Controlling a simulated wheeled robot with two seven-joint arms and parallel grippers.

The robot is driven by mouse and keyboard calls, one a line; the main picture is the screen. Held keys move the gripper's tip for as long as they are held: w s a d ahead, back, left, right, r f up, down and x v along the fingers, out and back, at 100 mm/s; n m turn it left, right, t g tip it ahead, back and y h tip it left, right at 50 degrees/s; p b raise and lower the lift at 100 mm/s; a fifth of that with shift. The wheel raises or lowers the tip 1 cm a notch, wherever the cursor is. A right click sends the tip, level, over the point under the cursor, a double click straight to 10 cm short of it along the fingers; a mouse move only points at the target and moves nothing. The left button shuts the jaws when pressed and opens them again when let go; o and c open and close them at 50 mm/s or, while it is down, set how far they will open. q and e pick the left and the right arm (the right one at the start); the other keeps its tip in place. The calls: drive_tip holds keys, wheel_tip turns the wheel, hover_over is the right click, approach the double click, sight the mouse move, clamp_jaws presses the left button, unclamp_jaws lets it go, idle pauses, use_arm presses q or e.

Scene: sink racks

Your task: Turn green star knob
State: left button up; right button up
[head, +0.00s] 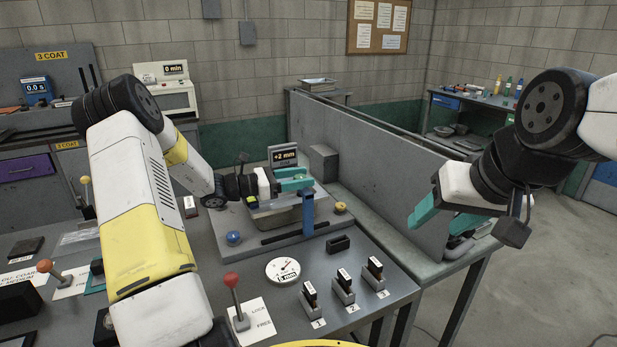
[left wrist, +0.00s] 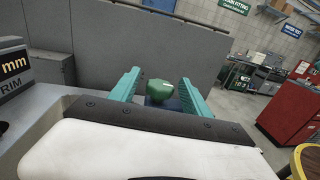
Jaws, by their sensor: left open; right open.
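The green knob (left wrist: 160,88) shows in the left wrist view, rounded and on a dark blue mount. My left gripper (left wrist: 161,92) is open, with one teal finger on each side of the knob; a gap shows on the right, and contact on the left is unclear. In the head view my left gripper (head: 294,179) is over the grey fixture, by the top of a blue upright (head: 307,212). The knob is hard to make out there. My right gripper (head: 440,214) is open and empty, raised at the right, away from the fixture.
A "+2 mm" display (head: 284,155) stands behind the fixture. A round dial (head: 283,270), a red-topped lever (head: 232,280) and numbered black blocks (head: 343,283) are on the front of the bench. A grey partition (head: 370,165) runs behind. A yellow knob (head: 340,207) is right of the upright.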

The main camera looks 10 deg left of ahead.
use_arm(q)
clamp_jaws()
drive_tip(key=shift+m+g, duration=0.3)
drive_tip(key=shift+g, duration=0.1)
drive_tip(key=m+g+h, duration=0.1)
drive_tip(key=m+g, duration=0.2)
drive_tip(key=g, duration=0.1)
drive_tip(key=shift+g+h, duration=0.3)
drive_tip(key=shift+h, duration=0.1)
drive_tip(key=shift+m+g, duration=1.1)
drive_tip(key=shift+g, duration=0.6)
unclamp_jaws()
